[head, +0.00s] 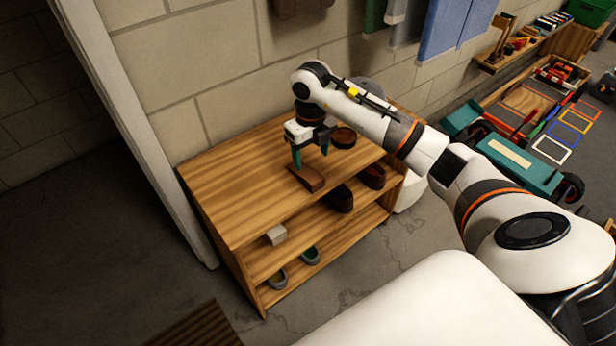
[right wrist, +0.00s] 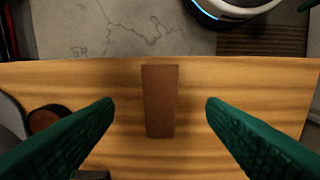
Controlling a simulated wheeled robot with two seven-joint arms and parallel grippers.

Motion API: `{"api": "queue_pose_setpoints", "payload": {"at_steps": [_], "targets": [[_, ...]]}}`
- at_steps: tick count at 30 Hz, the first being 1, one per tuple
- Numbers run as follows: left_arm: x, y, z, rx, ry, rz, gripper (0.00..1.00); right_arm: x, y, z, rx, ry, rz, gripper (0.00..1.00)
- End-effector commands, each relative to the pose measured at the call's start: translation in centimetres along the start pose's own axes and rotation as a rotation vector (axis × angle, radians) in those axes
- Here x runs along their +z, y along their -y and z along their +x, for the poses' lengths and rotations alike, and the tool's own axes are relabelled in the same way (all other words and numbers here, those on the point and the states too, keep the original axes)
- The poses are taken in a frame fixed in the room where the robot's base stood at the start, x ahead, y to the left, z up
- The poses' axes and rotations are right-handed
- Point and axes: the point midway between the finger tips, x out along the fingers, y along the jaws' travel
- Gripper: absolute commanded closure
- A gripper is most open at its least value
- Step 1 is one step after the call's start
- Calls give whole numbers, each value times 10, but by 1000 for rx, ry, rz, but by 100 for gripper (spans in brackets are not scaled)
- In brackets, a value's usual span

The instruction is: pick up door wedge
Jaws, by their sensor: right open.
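The door wedge is a small brown block (head: 307,178) lying on the top of the wooden shelf unit, near its front edge. In the right wrist view the wedge (right wrist: 160,101) lies between the two green fingers, with a gap on both sides. My right gripper (head: 310,160) is open and empty, pointing down just above the wedge. It also shows in the right wrist view (right wrist: 160,108). Whether the fingertips reach down beside the wedge is hard to tell. My left gripper is out of view.
The wooden shelf unit (head: 225,190) has a bare top at the left. A round brown object (head: 343,137) stands behind the gripper. A teal toy car (head: 505,160) stands at the right.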

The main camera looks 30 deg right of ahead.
Motion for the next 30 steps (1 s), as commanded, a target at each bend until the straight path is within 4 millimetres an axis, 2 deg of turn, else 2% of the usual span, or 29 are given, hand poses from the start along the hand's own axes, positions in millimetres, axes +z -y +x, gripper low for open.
{"api": "queue_pose_setpoints", "payload": {"at_steps": [3,8,18,25,30], "targets": [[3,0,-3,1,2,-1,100,0,1,13,-2,0,0,35],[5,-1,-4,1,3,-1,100,0,1,20,-4,-2,-1,35],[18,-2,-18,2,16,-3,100,2,0,66,-3,0,0,35],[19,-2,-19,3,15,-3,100,2,0,67,-2,-3,-2,35],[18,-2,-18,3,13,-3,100,2,0,67,-2,-3,-2,62]]}}
